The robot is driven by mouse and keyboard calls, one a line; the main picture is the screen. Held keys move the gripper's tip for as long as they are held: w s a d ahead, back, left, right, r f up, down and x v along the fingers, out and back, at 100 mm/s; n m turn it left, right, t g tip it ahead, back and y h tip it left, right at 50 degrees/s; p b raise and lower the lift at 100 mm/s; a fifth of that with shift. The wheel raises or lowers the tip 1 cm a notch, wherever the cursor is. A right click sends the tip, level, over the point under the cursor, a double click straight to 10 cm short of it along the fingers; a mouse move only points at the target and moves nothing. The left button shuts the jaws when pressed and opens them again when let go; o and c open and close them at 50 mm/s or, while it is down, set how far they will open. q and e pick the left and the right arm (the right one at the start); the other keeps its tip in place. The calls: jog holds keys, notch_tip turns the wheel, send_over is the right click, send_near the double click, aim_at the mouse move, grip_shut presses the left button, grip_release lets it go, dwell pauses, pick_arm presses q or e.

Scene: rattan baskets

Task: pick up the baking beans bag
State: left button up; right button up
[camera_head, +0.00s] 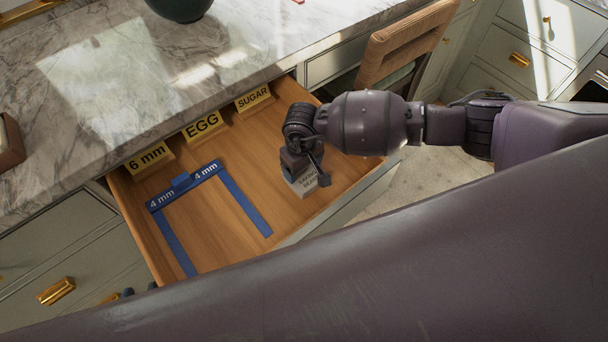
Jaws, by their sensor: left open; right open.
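A small pale bag with printed lettering (304,184), which looks like the baking beans bag, is in the open wooden drawer (228,177), near its right side. My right gripper (306,172) reaches down over the bag from above. Its jaws are open, with one dark finger showing on the bag's near right side. The gripper hides the bag's upper part, and I cannot tell whether the fingers touch it. My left gripper cannot be made out; a large purple link of mine fills the foreground.
The drawer also holds yellow labels reading 6 mm (150,160), EGG (203,125) and SUGAR (253,98), and a blue 4 mm frame (245,208). A marble counter (130,75) overhangs the drawer's back. A wooden chair (402,45) stands behind my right arm.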

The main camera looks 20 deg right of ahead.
jog(key=c, duration=1.3)
